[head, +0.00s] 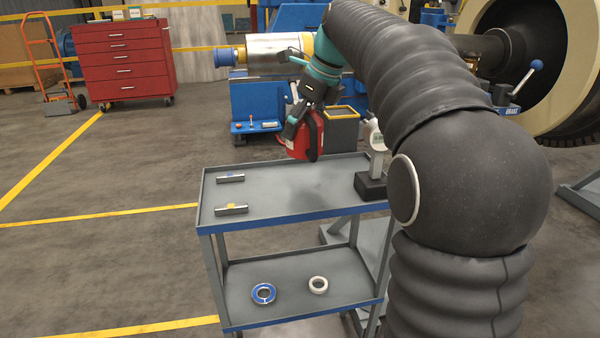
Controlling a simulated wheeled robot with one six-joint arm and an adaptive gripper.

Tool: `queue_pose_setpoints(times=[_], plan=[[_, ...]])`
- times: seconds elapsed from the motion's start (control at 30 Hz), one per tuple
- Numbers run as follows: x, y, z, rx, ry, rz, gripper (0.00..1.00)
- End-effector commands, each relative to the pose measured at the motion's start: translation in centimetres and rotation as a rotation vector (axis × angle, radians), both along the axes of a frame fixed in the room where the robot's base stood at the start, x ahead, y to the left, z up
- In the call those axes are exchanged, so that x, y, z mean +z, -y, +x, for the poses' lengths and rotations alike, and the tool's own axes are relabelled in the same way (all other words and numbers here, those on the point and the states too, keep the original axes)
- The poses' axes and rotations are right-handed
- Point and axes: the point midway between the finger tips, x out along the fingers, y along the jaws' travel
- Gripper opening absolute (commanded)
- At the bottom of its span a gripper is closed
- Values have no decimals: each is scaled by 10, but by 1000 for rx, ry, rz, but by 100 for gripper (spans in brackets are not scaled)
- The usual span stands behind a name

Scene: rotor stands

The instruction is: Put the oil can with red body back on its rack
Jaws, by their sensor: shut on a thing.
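The oil can with red body (298,147) hangs in my gripper (301,122) above the far side of the grey cart's top shelf. My gripper is shut on it, and the gripper's fingers and a dark part hide some of the can. The can looks apart from the shelf, with a soft shadow below it. I cannot make out a rack for the can with certainty. A grey box with a yellow rim (341,113) stands just behind and to the right of the can.
The grey cart (262,212) carries two small metal blocks at left and a dial gauge stand (371,185) at right. Its lower shelf holds a blue ring (263,293) and a white ring (318,285). A red tool cabinet (122,62) stands back left. Floor left of the cart is clear.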

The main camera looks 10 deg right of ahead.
Motion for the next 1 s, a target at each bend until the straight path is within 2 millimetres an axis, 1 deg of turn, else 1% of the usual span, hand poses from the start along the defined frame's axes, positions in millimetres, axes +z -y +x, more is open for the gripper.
queue_pose_setpoints(times=[0.03, 0.1, 0.2, 0.3, 0.47, 0.7, 0.8, 1.0], plan=[[-10, 1, 0, -3, -2, 0, 12], [-23, 2, -1, -6, -3, 0, 12], [-40, 4, 0, -6, -2, 0, 12], [-51, 4, 0, -6, -1, 1, 12], [-60, 3, 0, -4, 0, 0, 12], [-89, 1, -1, -2, -1, 1, 12], [-94, 1, 0, -2, 0, 0, 12], [-93, 1, 0, -1, 0, 0, 12]])
